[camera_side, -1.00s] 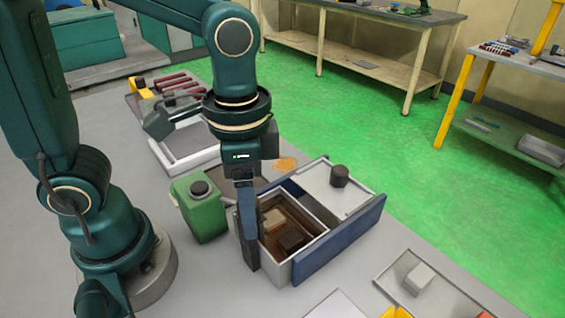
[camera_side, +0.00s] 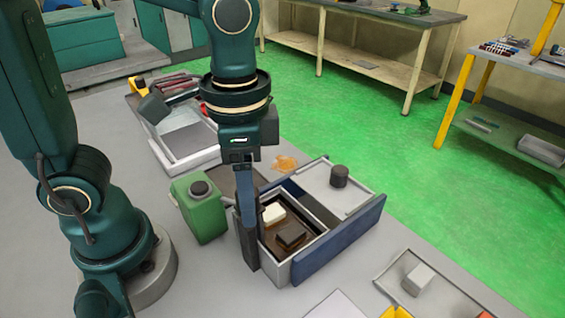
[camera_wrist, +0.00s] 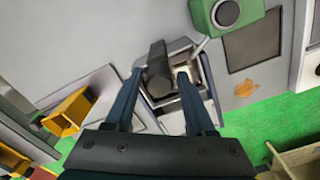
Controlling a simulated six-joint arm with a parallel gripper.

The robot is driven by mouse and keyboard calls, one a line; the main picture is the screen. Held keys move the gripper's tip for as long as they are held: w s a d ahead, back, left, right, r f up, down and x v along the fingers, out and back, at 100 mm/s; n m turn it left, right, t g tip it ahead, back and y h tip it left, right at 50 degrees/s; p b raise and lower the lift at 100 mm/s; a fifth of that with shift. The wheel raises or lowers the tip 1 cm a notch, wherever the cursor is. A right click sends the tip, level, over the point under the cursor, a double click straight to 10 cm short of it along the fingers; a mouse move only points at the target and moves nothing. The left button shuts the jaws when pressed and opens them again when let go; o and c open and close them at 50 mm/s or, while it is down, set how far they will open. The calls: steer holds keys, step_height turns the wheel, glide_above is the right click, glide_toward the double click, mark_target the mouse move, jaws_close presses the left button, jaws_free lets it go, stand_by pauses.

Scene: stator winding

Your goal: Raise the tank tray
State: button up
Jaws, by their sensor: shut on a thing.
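The tank (camera_side: 277,268) is a light grey open box beside a blue panel, with brown liquid inside. Its tray is mostly hidden; a white block (camera_side: 273,213) and a dark block (camera_side: 291,235) show in the tank near rim height, above the brown. My gripper (camera_side: 245,205) points down at the tank's left side, shut on a dark upright handle (camera_side: 249,248). In the wrist view, my two fingers (camera_wrist: 160,78) flank a dark bar (camera_wrist: 158,62), and part of the tank shows behind it.
A green canister (camera_side: 203,215) stands close on the left. A pale lid with a dark knob (camera_side: 339,177) lies behind the tank. A tray with a grey block (camera_side: 417,280) is at the right. An orange patch (camera_side: 285,163) lies behind.

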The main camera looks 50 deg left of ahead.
steer(key=shift+d+r, duration=0.15)
steer(key=shift+r, duration=1.3)
steer(key=o, duration=0.7)
steer(key=shift+r, duration=0.1)
steer(key=shift+r, duration=2.95)
steer(key=shift+f, duration=3.6)
